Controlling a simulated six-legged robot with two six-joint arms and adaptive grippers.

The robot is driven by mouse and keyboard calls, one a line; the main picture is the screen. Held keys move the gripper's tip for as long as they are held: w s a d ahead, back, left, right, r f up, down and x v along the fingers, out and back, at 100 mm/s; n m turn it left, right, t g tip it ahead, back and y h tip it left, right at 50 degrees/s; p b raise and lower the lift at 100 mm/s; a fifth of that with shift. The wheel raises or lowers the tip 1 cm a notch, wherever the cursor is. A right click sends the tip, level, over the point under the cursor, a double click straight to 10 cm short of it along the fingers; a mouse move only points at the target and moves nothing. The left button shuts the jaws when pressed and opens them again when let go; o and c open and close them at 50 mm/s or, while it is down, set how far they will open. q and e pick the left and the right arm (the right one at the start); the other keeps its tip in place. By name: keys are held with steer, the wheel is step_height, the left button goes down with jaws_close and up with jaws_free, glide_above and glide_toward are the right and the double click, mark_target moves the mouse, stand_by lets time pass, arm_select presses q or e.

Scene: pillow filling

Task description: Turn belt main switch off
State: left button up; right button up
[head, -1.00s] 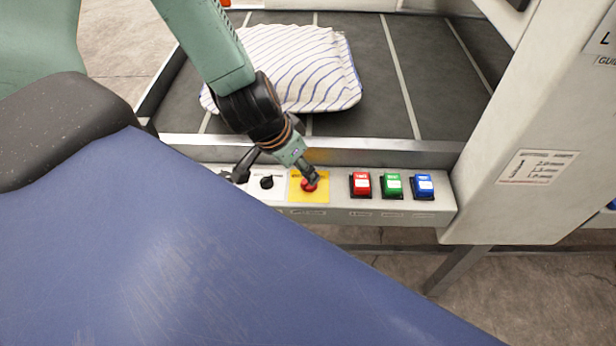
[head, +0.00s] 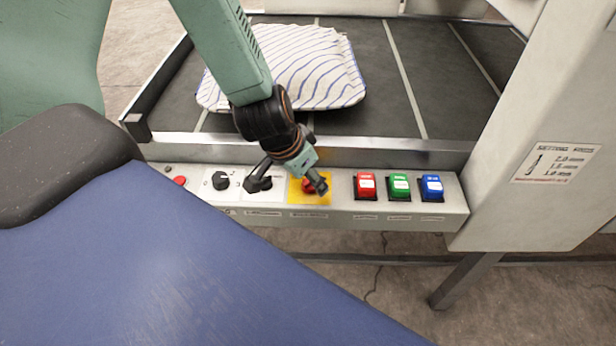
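The control panel (head: 340,214) runs along the front of the belt. On it, a red knob (head: 308,187) sits on a yellow plate (head: 297,198), and a black rotary knob (head: 265,184) sits on a white plate to its left. I cannot read which label names the belt main switch. My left gripper (head: 288,181) points down over the panel with its two fingers spread. One finger overlaps the red knob and partly hides it; the other is by the black knob. Contact cannot be told. My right gripper is not in view.
A striped pillow (head: 310,70) lies on the dark belt (head: 440,75). Red (head: 366,186), green (head: 399,186) and blue (head: 431,188) buttons are right of the yellow plate. Another dial (head: 221,180) and a small red button (head: 180,181) are at left. A machine housing (head: 500,200) stands at right.

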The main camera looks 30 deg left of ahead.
arm_select(q)
steer(key=c, duration=1.1)
steer(key=shift+c, duration=0.2)
